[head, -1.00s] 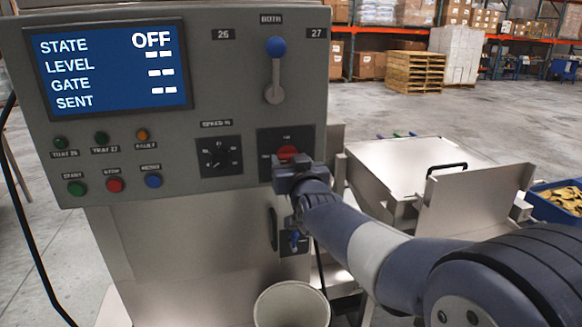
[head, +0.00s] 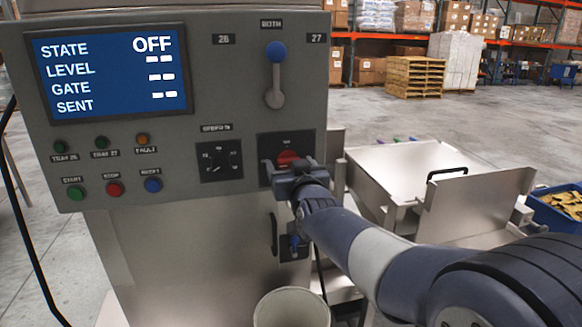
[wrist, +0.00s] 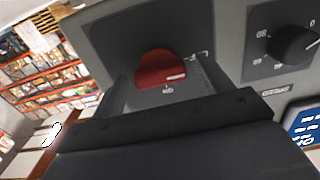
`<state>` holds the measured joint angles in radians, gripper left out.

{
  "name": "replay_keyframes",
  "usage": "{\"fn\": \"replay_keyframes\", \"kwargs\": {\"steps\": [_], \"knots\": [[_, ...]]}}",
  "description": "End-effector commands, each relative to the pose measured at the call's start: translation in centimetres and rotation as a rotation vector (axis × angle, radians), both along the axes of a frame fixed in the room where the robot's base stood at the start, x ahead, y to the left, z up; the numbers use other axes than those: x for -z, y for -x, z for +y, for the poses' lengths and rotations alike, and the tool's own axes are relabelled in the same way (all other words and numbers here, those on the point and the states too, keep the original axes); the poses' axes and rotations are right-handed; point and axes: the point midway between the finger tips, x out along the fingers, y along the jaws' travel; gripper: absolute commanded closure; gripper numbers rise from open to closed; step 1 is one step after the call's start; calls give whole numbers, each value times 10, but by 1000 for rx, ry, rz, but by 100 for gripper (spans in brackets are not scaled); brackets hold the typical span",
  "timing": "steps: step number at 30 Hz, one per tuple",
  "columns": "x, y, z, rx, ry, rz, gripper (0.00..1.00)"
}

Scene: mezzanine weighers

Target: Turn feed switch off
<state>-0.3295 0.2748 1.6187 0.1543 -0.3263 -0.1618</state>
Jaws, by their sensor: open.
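The feed switch appears to be the red rotary knob (head: 288,157) on a dark plate at the lower right of the grey control panel. In the wrist view, upside down, the red knob (wrist: 160,68) has a white mark at its lower right, between a label below it and one at its right. My gripper (head: 293,172) is open at the knob, with its fingers at either side of it. Whether the fingers touch it I cannot tell. The screen (head: 110,70) reads STATE OFF.
A speed dial (head: 220,160) sits left of the knob, and a blue-tipped lever (head: 275,75) above it. Green, red and blue buttons (head: 114,189) lie at lower left. A bin (head: 291,308) stands below, and a steel tray (head: 405,160) is to the right.

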Motion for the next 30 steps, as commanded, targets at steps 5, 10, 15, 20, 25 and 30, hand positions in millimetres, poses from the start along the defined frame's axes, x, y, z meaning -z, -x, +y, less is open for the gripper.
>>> {"fn": "replay_keyframes", "kwargs": {"steps": [5,10,15,20,25,30], "knots": [[0,14,-4,0,-1,-2,25],[1,40,-12,0,-2,-3,25],[1,68,-19,0,-2,-3,25],[0,88,-25,0,-2,-2,25],[0,100,-28,-1,1,0,25],[0,103,-29,-1,0,1,25]]}}
